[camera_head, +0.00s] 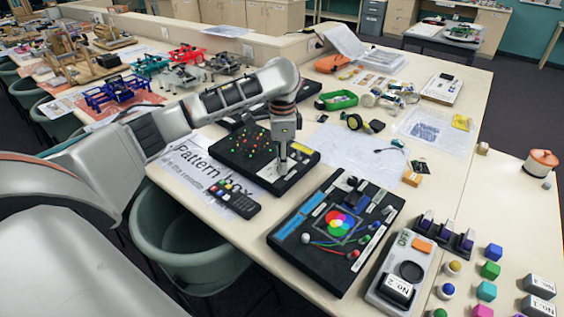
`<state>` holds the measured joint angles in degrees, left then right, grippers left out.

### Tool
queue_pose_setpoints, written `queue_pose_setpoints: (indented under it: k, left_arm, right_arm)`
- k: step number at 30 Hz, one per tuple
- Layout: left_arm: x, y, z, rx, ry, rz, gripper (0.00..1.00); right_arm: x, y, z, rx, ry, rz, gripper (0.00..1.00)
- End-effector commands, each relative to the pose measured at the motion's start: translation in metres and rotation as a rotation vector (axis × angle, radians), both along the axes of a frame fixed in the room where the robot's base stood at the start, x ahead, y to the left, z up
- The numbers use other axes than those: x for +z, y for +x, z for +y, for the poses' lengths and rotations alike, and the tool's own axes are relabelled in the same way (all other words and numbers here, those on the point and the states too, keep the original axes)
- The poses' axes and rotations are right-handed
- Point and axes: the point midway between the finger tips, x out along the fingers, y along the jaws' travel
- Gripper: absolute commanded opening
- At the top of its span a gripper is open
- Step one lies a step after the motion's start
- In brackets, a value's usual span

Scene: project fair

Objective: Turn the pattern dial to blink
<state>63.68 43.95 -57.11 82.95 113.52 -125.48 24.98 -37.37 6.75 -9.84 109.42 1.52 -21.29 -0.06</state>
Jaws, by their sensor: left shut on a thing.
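The pattern box (233,150) is a black panel on the table, with small red, green and yellow lights on its face. A white sheet (190,168) printed "Pattern Box" lies partly under it. My left gripper (284,170) points down at the right part of the box and is shut on the pattern dial there. The fingers hide the dial, so its setting cannot be read. My right gripper is not in view.
A black remote (234,198) lies in front of the box. A black colour-mixing board (304,252) stands close at the right front. A crinkled clear sheet (345,150) lies behind.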

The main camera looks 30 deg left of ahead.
Motion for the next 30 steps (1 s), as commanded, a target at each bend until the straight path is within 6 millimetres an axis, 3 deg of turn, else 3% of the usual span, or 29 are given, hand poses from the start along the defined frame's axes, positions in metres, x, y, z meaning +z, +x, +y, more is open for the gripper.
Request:
queue_pose_setpoints:
  k: [21, 30]
  left_arm:
    - [0.0008, 0.0003, 0.0000, -0.540, 0.000, -0.002, 0.00]
    - [0.0009, 0.0003, -0.0002, -0.684, 0.000, -0.002, 0.00]
  right_arm:
    - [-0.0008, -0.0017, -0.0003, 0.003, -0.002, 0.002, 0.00]
    - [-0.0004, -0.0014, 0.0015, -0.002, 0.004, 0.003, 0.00]
